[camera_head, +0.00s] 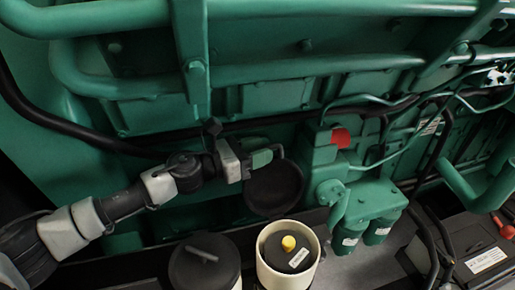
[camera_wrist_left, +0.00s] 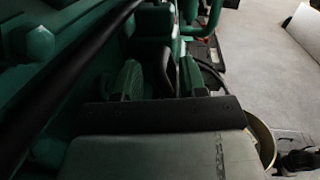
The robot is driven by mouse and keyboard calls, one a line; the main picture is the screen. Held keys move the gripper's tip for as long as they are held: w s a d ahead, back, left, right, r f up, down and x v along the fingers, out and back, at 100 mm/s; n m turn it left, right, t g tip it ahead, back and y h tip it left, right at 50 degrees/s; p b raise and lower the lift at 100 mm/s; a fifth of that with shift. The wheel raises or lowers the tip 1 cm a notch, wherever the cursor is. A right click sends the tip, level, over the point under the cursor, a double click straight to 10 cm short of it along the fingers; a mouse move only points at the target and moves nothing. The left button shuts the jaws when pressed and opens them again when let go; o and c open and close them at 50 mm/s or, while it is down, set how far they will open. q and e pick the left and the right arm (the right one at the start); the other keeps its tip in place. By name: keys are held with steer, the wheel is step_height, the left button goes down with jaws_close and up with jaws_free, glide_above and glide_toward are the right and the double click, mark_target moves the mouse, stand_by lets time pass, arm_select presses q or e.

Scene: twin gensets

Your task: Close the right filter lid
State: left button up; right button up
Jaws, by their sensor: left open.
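The right filter is a cream canister (camera_head: 264,275) with its top open. A dark insert with a yellow knob (camera_head: 289,243) shows inside it. Its round black lid (camera_head: 273,192) stands raised behind the canister, against the green engine. My left gripper (camera_head: 264,158) reaches in from the left at the lid's upper edge; its jaws are open. In the left wrist view the two green fingers (camera_wrist_left: 160,80) stand apart with a dark shape between them, probably the lid's edge. I cannot tell whether they touch it. The canister's rim (camera_wrist_left: 265,145) shows at the right. My right gripper is not in view.
The left filter (camera_head: 205,262) has its black lid with a handle down on it. Green engine pipes (camera_head: 250,75) run above my arm. Two green fuel filters (camera_head: 365,222) hang right of the open canister. A black battery (camera_head: 475,250) stands at the far right.

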arm_select(q)
jaws_close()
steer(key=shift+s+r+m, duration=0.2)
steer(key=shift+s+m, duration=0.2)
steer(key=shift+s, duration=0.15)
steer(key=s+d+m+h, duration=0.1)
steer(key=s+d+m, duration=0.1)
steer(key=s+m, duration=0.4)
steer(key=shift+s+m+p, duration=0.3)
steer(key=shift+s+p, duration=0.1)
steer(key=shift+s, duration=1.4)
steer(key=shift+d+r, duration=0.1)
